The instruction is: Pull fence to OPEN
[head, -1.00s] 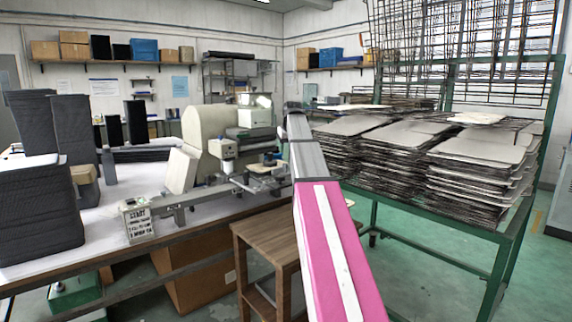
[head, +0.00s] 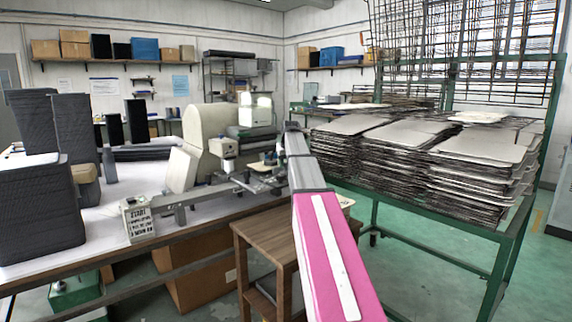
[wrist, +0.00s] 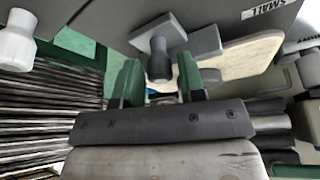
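My gripper (wrist: 158,82) has two green fingers, spread apart. A dark grey knob (wrist: 160,62) on a square grey plate (wrist: 156,34) shows between and beyond the fingertips; I see no grip on it. I cannot tell for certain which part is the fence. A dark panel marked SMALL (wrist: 225,14) runs along the top of the wrist view. In the head view, the cream and grey machine (head: 208,140) stands on the bench with a metal rail (head: 190,198) in front. My arm hides part of that area, and the gripper is not clear there.
A white knob (wrist: 17,42) and a pale wooden board (wrist: 240,58) are near the gripper. A wooden stool (head: 262,232) stands before the bench (head: 110,255). A green rack (head: 440,245) with stacked panels is at the right. Dark stacks (head: 38,210) crowd the bench's left.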

